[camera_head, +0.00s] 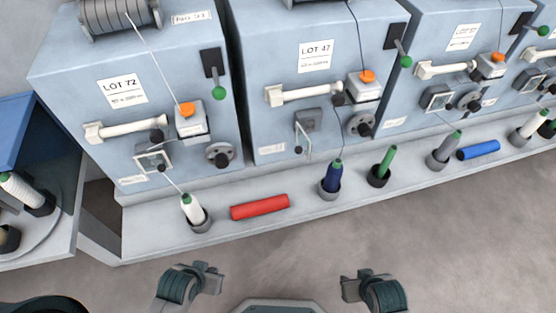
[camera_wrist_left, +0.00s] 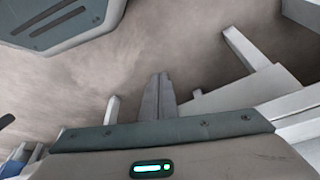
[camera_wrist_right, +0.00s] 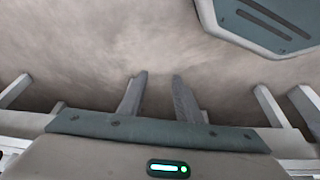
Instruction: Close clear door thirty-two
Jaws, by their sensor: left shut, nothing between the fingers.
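The head view shows grey-blue spinning units, one labelled LOT 72 (camera_head: 122,90) and one labelled LOT 47 (camera_head: 316,56). A small plate (camera_head: 192,17) at the top of the left unit is hard to read. My left gripper (camera_wrist_left: 159,76) is shut and empty, its fingers together over bare floor. My right gripper (camera_wrist_right: 160,78) is open and empty, its fingers apart over bare floor. Both are away from the units.
A white bobbin (camera_head: 192,208), a red cylinder (camera_head: 259,207), a dark blue bobbin (camera_head: 332,177) and a blue cylinder (camera_head: 478,150) are on the front ledge (camera_head: 150,224). A blue box (camera_head: 14,125) stands at the far left. The floor (camera_head: 440,230) in front is clear.

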